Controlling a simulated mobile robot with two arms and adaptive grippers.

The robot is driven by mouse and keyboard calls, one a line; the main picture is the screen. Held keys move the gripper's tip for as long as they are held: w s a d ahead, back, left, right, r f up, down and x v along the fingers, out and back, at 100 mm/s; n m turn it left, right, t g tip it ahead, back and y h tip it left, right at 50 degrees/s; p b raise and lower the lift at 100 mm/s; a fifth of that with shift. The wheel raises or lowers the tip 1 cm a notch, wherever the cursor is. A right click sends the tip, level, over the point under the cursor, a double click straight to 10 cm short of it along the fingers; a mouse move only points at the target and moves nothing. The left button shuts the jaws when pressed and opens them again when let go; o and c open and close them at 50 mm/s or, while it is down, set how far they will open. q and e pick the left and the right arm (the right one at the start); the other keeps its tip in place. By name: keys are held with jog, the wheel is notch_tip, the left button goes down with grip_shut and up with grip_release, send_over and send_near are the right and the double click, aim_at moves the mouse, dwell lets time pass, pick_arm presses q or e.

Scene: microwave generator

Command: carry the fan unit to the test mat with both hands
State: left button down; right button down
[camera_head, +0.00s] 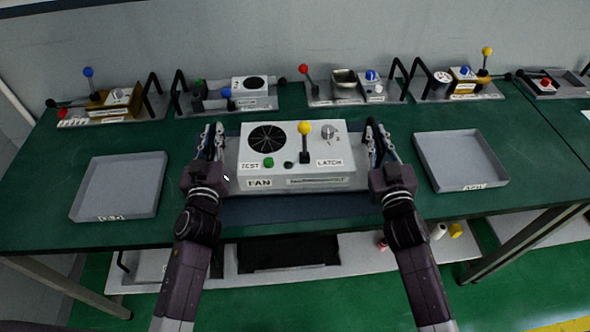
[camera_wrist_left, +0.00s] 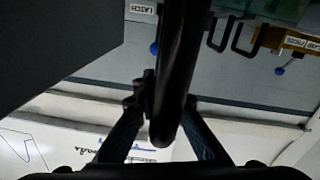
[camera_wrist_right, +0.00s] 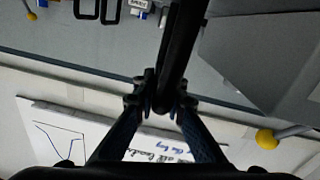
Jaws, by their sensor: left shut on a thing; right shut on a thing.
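The fan unit (camera_head: 290,180) is a light grey box with a round black grille, a yellow-knobbed lever, a silver knob and a green button, at the middle of the head view. My left gripper (camera_head: 212,142) is shut on the black handle at its left side; this handle (camera_wrist_left: 180,70) crosses the left wrist view. My right gripper (camera_head: 377,140) is shut on the right handle, which also shows in the right wrist view (camera_wrist_right: 182,50). The unit looks level. A dark blue mat (camera_head: 290,209) shows below and in front of it; I cannot tell whether they touch.
An empty grey tray (camera_head: 118,190) lies left and another (camera_head: 462,163) right on the green table (camera_head: 540,180). Several other units with levers and handles stand along the back, including one (camera_head: 225,95) behind my left gripper. A shelf below holds small items.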

pick_arm(q)
jog(key=shift+f+b, duration=0.65)
jog(key=shift+b, duration=0.05)
pick_arm(e)
jog(key=shift+f, duration=0.7)
pick_arm(q)
jog(key=c, duration=2.4)
grip_release()
jog(key=shift+f, duration=0.2)
pick_arm(e)
jog(key=c, duration=2.4)
grip_release()
jog(key=shift+f, duration=0.15)
pick_arm(q)
jog(key=o, duration=0.4)
jog(key=shift+s+r, duration=0.1)
jog(key=shift+r, duration=0.05)
pick_arm(e)
jog(key=o, duration=0.4)
jog(key=shift+s, duration=0.1)
jog(key=shift+s, duration=0.35)
pick_arm(q)
jog(key=s, duration=0.8)
jog(key=s+d, duration=0.1)
jog(key=s, duration=0.3)
pick_arm(e)
jog(key=s, duration=0.7)
jog(key=s+d, duration=0.1)
jog(key=s, duration=0.3)
jog(key=shift+s, duration=0.15)
